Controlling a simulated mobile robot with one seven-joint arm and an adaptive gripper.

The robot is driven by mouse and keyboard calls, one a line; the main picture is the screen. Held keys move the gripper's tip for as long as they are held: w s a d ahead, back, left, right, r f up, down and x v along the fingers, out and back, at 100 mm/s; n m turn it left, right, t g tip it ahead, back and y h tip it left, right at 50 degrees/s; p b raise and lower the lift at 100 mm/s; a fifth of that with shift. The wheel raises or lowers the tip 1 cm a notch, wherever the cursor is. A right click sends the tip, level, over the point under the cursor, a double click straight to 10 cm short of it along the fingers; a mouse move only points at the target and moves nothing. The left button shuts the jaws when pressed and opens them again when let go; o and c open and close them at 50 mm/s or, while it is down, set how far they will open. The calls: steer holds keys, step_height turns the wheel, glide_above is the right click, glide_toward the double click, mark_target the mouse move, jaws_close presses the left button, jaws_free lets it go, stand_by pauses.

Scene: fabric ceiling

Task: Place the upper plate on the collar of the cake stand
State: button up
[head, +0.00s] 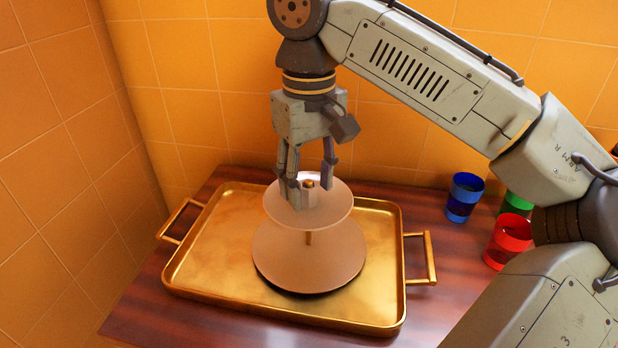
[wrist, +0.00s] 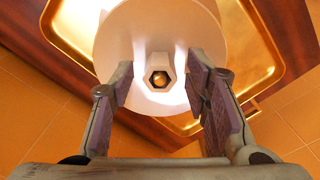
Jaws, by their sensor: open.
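The upper plate (head: 335,208), a pale round disc, sits level on the post of the cake stand, above the stand's larger lower plate (head: 310,268). In the wrist view the upper plate (wrist: 150,35) has a hexagonal hub, and the gold tip of the post (wrist: 160,79) shows in its hole. My gripper (head: 310,190) is open above the upper plate, its fingers on either side of the hub. In the wrist view gaps show between the fingers and the hub. The collar is hidden under the upper plate.
The stand is on a gold tray (head: 205,262) with side handles, on a dark wooden table (head: 135,318). A blue cup (head: 464,197), a green cup (head: 516,204) and a red cup (head: 508,241) stand at the right. Orange tiled walls close off the left and back.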

step_height(320, 180, up, 12)
steer(key=p, duration=0.2)
steer(key=shift+r, duration=0.2)
stand_by(0.4)
